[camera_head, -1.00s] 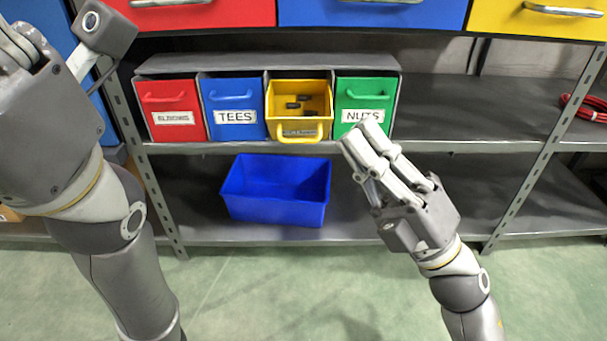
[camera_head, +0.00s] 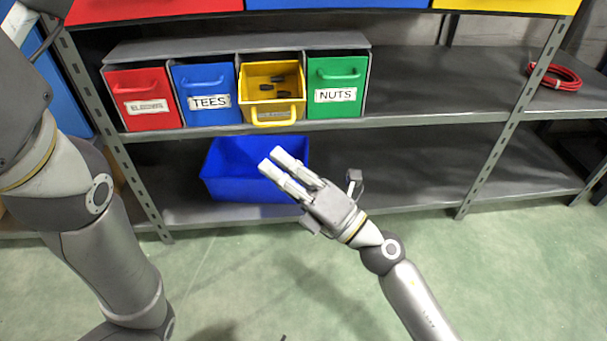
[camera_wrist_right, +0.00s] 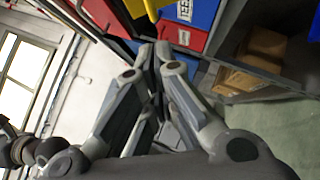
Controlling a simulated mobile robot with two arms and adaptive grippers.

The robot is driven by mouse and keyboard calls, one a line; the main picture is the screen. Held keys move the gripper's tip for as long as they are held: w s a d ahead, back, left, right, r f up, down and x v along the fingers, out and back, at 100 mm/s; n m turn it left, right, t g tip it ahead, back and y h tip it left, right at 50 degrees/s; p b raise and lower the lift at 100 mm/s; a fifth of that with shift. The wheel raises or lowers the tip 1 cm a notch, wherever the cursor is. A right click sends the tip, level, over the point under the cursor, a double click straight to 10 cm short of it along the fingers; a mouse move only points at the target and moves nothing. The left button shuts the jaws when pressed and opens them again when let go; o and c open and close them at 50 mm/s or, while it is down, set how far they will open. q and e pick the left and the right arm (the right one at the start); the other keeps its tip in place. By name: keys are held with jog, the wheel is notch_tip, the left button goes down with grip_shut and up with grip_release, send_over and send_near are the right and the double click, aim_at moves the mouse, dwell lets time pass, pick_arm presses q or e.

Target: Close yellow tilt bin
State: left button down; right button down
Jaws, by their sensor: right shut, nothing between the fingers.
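The yellow tilt bin (camera_head: 257,98) sits in the row of bins on the middle shelf, between the blue TEES bin and the green NUTS bin. It is tilted forward and open, with several small dark pieces inside and its yellow handle (camera_head: 275,122) low at the front. My right gripper (camera_head: 274,161) is shut and empty, below and in front of the yellow bin, apart from it. Its fingers also show together in the right wrist view (camera_wrist_right: 154,52). Only part of my left gripper's body (camera_head: 20,100) shows at the left edge; its fingers are out of frame.
The red bin (camera_head: 143,117), blue TEES bin (camera_head: 207,84) and green NUTS bin (camera_head: 338,72) look shut. A blue crate (camera_head: 225,180) stands on the lower shelf behind my right gripper. A red hose coil (camera_head: 553,77) lies at right.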

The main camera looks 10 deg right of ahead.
jog(key=shift+w+d+r, duration=0.1)
jog(key=shift+w+r, duration=0.35)
jog(key=shift+w, duration=0.35)
jog(key=shift+w+d+r, duration=0.1)
jog(key=shift+w+r, duration=0.35)
jog(key=shift+w, duration=0.3)
